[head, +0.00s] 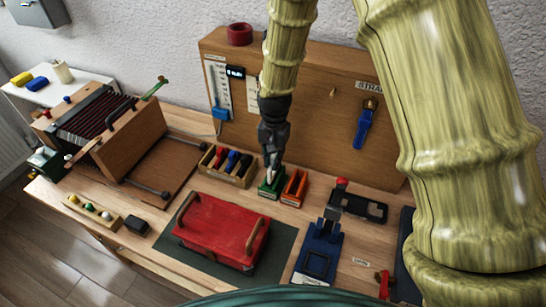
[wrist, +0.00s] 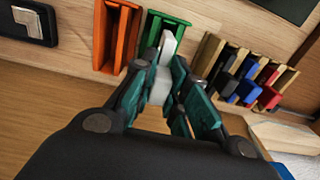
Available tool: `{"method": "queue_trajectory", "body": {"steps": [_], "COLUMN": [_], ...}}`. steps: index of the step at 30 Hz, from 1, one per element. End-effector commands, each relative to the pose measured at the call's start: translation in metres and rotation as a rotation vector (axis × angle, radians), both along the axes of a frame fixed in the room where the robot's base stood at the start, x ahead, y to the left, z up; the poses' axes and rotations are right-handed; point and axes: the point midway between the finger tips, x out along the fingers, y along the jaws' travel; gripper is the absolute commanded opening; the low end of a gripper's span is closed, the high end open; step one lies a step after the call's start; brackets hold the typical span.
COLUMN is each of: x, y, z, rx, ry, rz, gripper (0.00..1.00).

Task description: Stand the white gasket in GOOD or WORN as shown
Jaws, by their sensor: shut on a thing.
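The white gasket (wrist: 161,84) is upright between the fingers of my gripper (wrist: 165,90), which is shut on it. In the head view my gripper (head: 272,160) points down over the green slotted holder (head: 266,191), and the gasket's pale lower end (head: 270,174) shows at its opening. In the wrist view the gasket's tip overlaps the green holder (wrist: 181,22); I cannot tell how deep it reaches. An orange slotted holder (head: 295,188) stands right beside the green one, and it also shows in the wrist view (wrist: 104,40). No GOOD or WORN lettering is readable on either.
A wooden rack (head: 228,168) with red, blue and black pieces stands left of the green holder. A wooden panel (head: 310,100) rises behind. A red box (head: 220,229) lies in front on a dark mat. A blue stand (head: 319,250) and a black tray (head: 362,206) are to the right.

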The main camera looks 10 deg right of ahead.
Motion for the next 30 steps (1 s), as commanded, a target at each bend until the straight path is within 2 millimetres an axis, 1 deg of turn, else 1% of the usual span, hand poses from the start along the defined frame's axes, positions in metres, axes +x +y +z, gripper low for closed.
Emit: {"method": "queue_trajectory", "body": {"steps": [12,30], "x": [0.000,0.000], "y": [0.000,0.000], "z": [-0.001,-0.012], "rx": [0.000,0.000], "ry": [0.000,0.000], "rz": [0.000,0.000], "gripper": [0.00,0.00]}}
